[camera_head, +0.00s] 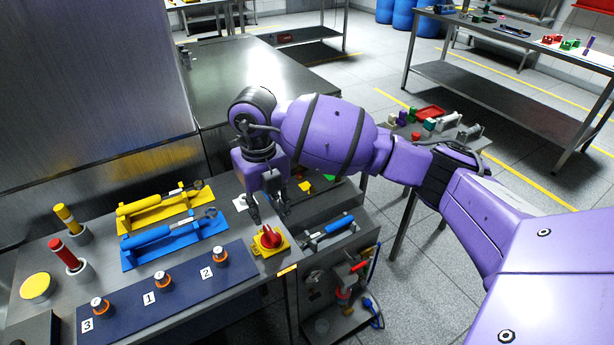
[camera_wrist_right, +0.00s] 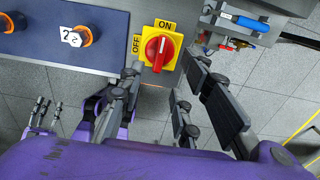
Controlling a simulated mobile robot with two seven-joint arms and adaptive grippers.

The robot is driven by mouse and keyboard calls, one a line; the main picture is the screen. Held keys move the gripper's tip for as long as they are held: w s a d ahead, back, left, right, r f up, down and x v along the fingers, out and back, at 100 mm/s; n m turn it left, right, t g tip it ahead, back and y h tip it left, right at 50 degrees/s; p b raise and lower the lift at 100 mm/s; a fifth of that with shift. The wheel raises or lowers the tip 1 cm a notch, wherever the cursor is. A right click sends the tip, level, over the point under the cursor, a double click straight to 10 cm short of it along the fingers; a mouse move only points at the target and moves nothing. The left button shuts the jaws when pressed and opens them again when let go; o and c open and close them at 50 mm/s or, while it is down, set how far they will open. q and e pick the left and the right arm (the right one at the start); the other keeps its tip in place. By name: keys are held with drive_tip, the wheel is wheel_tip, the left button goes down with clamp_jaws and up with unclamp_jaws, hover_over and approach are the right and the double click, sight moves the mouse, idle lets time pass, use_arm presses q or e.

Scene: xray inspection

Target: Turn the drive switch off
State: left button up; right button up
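The drive switch is a red rotary knob (camera_head: 267,237) on a yellow plate at the right end of the bench. In the right wrist view the knob (camera_wrist_right: 157,50) has its handle lined up with the ON label (camera_wrist_right: 165,25); the OFF label (camera_wrist_right: 137,44) is at its left. My right gripper (camera_head: 268,218) is open and empty just above and behind the switch in the head view. In the right wrist view its fingertips (camera_wrist_right: 162,63) stand either side of the knob, apparently not touching it. My left gripper (camera_wrist_right: 46,108) shows small in the right wrist view; its opening is unclear.
A blue panel (camera_head: 181,297) with numbered orange-ringed knobs lies left of the switch. Blue (camera_head: 173,243) and yellow (camera_head: 164,210) tool holders sit behind it. A lower shelf with a blue-handled tool (camera_head: 339,224) is right of the switch. Open floor lies farther right.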

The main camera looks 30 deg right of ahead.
sight(270, 232)
wheel_tip(270, 232, down, 3)
drive_tip(key=shift+r, duration=0.1)
wheel_tip(270, 232, down, 4)
drive_tip(key=shift+w+r, duration=0.1)
drive_tip(key=shift+r, duration=0.1)
use_arm(q)
drive_tip(key=shift+w+d, duration=0.1)
drive_tip(key=shift+w, duration=0.3)
use_arm(e)
drive_tip(key=shift+f, duration=0.5)
drive_tip(key=shift+c, duration=0.2)
use_arm(q)
drive_tip(key=shift+s, duration=0.35)
use_arm(e)
clamp_jaws()
